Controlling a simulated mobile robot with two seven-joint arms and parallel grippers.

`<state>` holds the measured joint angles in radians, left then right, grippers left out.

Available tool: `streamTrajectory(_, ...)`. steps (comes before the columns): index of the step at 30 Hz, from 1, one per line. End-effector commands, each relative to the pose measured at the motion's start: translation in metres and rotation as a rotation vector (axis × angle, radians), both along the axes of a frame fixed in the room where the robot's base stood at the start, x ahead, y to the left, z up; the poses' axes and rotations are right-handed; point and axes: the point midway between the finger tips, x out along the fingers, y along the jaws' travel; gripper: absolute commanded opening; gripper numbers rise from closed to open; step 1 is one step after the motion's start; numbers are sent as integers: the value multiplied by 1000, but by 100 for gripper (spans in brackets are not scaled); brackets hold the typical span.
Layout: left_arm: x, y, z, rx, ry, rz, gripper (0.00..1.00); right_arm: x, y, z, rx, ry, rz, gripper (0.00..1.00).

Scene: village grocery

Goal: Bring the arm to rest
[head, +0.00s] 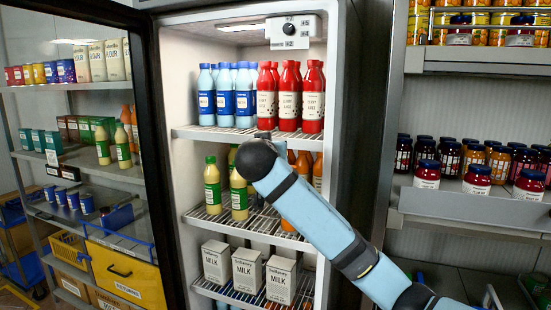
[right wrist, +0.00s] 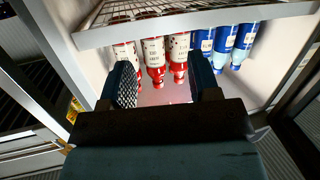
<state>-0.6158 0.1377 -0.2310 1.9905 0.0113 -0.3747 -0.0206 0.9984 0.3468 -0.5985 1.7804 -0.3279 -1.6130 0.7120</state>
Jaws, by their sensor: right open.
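My right arm (head: 320,220) reaches in from the right of the head view to the open fridge (head: 175,90). Its dark rounded wrist end (head: 258,160) is in front of the middle shelf and hides the gripper there. In the right wrist view my right gripper (right wrist: 164,82) is open, with nothing held between its two dark fingers. Red bottles (right wrist: 152,58) and blue bottles (right wrist: 225,45) appear upside down beyond the fingers. My left gripper is not in view.
Red bottles (head: 289,98) and blue bottles (head: 226,95) stand on the upper fridge shelf. Yellow bottles (head: 212,186) stand below, partly behind my arm, and milk cartons (head: 247,272) lower down. The open glass door (head: 155,150) is left; shelves with jars (head: 475,180) are right.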

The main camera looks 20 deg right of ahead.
Motion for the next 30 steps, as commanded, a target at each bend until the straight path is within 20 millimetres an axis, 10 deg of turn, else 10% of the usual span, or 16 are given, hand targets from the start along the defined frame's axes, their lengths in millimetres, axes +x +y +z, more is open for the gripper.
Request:
streamTrajectory(20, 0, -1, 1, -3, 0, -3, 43, 1, 3, -13, -4, 15, 18, 56)
streamTrajectory(23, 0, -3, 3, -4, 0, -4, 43, 3, 9, -43, -13, 55, 63, 56)
streamTrajectory(30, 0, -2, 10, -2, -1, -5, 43, -13, 37, -187, -28, 211, 293, 56)
